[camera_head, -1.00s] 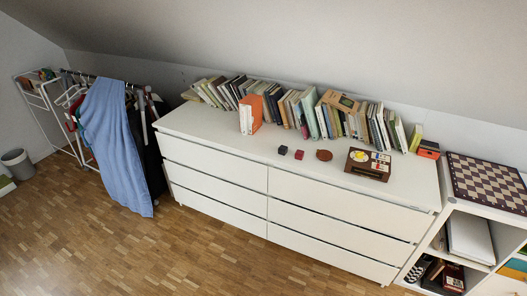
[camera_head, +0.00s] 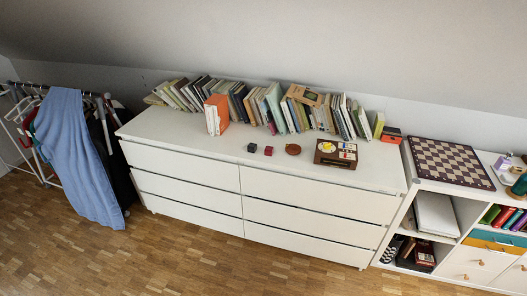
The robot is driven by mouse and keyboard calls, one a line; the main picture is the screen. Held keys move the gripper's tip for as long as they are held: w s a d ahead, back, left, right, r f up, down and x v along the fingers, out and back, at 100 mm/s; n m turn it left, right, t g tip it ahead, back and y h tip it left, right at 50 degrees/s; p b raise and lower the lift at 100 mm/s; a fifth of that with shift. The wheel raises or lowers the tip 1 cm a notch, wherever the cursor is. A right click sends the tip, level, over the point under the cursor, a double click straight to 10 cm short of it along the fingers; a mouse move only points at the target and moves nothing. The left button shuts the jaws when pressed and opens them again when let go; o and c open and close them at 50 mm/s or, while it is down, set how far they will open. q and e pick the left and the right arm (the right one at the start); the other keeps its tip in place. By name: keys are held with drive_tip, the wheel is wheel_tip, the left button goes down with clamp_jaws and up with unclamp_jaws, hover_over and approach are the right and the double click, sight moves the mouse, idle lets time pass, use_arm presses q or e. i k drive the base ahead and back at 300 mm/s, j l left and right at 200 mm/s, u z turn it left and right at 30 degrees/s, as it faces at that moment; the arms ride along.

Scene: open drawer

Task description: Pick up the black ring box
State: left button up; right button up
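A small black box (camera_head: 252,148), which looks like the black ring box, sits on top of the white dresser (camera_head: 170,128), near the middle of its front part. A small dark red box (camera_head: 268,151) stands just to its right, close beside it. The black box is small in the picture and I cannot tell whether it has a lid seam. Neither of my grippers shows in the head view.
A round brown item (camera_head: 293,149) and a brown game box (camera_head: 336,153) lie further right on the dresser. Books (camera_head: 245,103) line its back. A chessboard (camera_head: 450,162) tops the shelf at right. A clothes rack with blue cloth (camera_head: 72,150) stands left. Wooden floor in front is clear.

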sight(252, 147)
drive_tip(key=i+l+u, duration=0.35)
drive_tip(key=i, duration=0.25)
drive_tip(key=i+l+u, duration=0.75)
drive_tip(key=i+l, duration=0.3)
drive_tip(key=l, duration=0.15)
